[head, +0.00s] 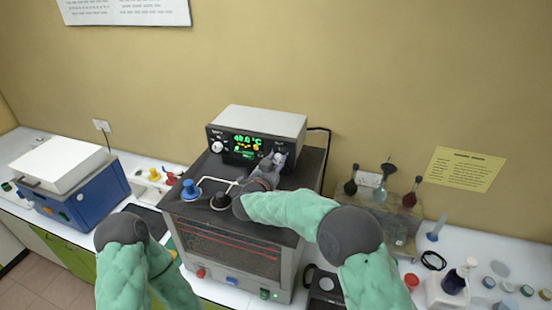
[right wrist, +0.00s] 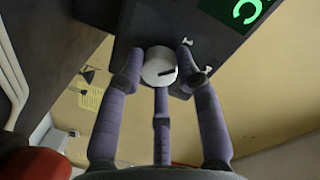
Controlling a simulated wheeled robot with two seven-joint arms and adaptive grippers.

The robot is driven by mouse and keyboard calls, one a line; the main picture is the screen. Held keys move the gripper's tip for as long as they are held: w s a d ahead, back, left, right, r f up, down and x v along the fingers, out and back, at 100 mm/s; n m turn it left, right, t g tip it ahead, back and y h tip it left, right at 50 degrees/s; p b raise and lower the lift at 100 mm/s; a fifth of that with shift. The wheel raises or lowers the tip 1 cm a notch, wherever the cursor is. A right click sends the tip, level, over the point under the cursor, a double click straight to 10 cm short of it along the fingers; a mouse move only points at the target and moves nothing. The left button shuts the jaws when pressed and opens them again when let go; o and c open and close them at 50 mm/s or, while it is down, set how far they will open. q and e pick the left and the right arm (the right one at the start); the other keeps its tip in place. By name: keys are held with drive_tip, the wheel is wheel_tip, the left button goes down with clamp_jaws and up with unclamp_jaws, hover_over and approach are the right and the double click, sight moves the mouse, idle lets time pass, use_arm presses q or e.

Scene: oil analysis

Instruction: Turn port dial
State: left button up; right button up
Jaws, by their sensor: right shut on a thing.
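The control unit (head: 257,128) is a grey box with a dark front and a green lit display (head: 247,142). A white round dial (right wrist: 154,70) with a black pointer mark shows in the right wrist view, at the right end of the unit's front. My right gripper (head: 276,160) reaches it from below, and its purple-grey fingers close around it, touching its rim. In the head view the fingers largely hide this dial. My left arm shows at the lower left, but its gripper is out of sight.
Another white knob (head: 217,147) sits left of the display. Below stands a heated bath (head: 235,245) with blue (head: 190,190) and black caps on top. A blue box (head: 85,208) stands at left. A flask rack (head: 398,225) and small jars stand at right.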

drive_tip(key=shift+n+p, duration=0.55)
drive_tip(key=shift+n, duration=0.45)
drive_tip(key=o, duration=1.1)
drive_tip(key=shift+w, duration=0.1)
drive_tip(key=shift+o, duration=0.2)
drive_tip(key=f+v, duration=0.1)
drive_tip(key=v, duration=1.1)
drive_tip(key=shift+r, duration=0.45)
drive_tip(key=shift+a+f, duration=0.1)
drive_tip(key=shift+a, duration=0.05)
